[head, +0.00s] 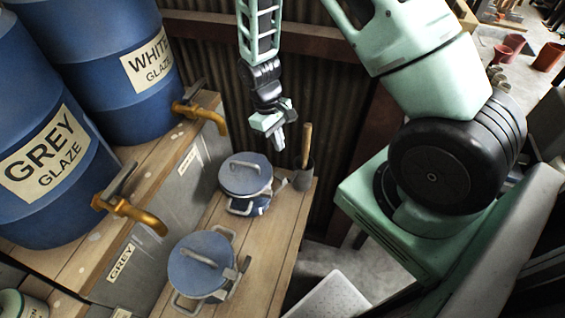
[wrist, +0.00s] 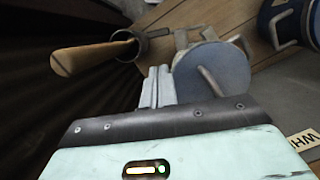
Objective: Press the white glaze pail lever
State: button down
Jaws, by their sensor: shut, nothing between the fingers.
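The white glaze pail (head: 246,178) is blue with a lid and looped metal handles. It stands at the far end of the lower wooden bench, below the barrel marked WHITE GLAZE (head: 150,62). A small grey lever (head: 281,186) seems to stick out at its right side; its shape is hard to make out. My gripper (head: 279,146) is shut and empty, above and to the right of this pail, apart from it. In the wrist view the shut fingers (wrist: 157,72) show just left of the pail's lid (wrist: 222,68), partly covering its near side.
The grey glaze pail (head: 202,268) stands nearer on the bench (head: 258,262). A cup (head: 303,180) with a wooden-handled tool (head: 306,140) stands right of the white pail, close to my gripper. Brass taps (head: 203,114) overhang from the upper shelf. A corrugated wall (head: 210,60) stands behind.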

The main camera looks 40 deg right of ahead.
aim_at(282, 179)
dwell(0.3)
jog(key=shift+s, duration=0.1)
jog(key=p+x, duration=0.3)
jog(key=x, duration=0.7)
jog(key=shift+p, duration=0.35)
jog(key=shift+s+d+m+b, duration=0.25)
jog(key=shift+s+m+b, duration=0.2)
jog(key=shift+m, duration=0.45)
jog(key=shift+w, duration=0.1)
jog(key=shift+w+a, duration=0.35)
jog(key=shift+w, duration=0.2)
